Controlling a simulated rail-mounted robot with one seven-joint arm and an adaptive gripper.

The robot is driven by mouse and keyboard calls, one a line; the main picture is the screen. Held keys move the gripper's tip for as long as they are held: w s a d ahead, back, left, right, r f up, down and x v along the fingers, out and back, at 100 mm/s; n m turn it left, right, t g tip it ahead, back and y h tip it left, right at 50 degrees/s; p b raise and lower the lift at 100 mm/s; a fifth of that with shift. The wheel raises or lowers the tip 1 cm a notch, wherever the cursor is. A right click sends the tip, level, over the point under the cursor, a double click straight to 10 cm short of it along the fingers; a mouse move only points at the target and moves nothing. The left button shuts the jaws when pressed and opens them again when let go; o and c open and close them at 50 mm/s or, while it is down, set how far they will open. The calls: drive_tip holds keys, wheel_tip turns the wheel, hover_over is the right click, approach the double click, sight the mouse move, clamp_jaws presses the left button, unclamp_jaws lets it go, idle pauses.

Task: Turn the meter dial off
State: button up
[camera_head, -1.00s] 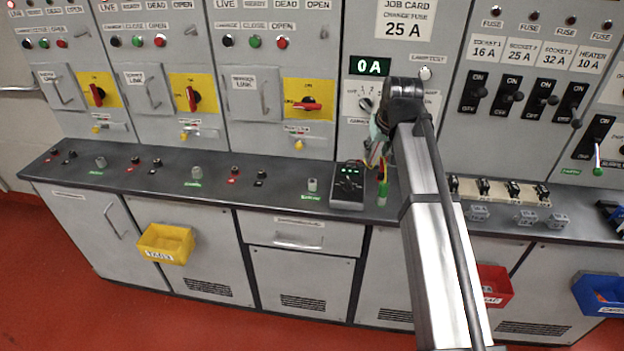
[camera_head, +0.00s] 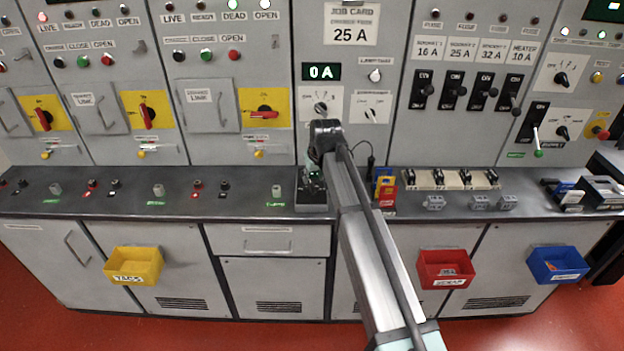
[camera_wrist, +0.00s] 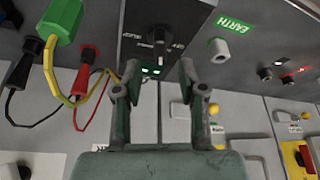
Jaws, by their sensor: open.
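The meter is a dark box (camera_head: 311,197) on the bench top, partly hidden by my arm in the head view. In the wrist view, the meter's black face (camera_wrist: 140,28) shows its black dial (camera_wrist: 159,38) with a pale pointer and white markings around it. A lit green display (camera_wrist: 150,71) shows between my fingers. My gripper (camera_wrist: 157,78) is open and empty, its two fingers apart below the dial in the picture. I cannot tell the exact gap to the dial. In the head view, my gripper (camera_head: 314,175) is over the meter, mostly hidden by the arm.
In the wrist view, a green plug (camera_wrist: 62,20) and a red plug (camera_wrist: 87,60) with leads are left of the meter. A grey EARTH post (camera_wrist: 219,48) is to its right. The panel with a 0 A display (camera_head: 321,71) rises behind the bench (camera_head: 130,202).

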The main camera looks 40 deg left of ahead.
sight(312, 183)
drive_tip(key=shift+p+x, duration=0.4)
drive_tip(key=shift+x, duration=1.7)
clamp_jaws()
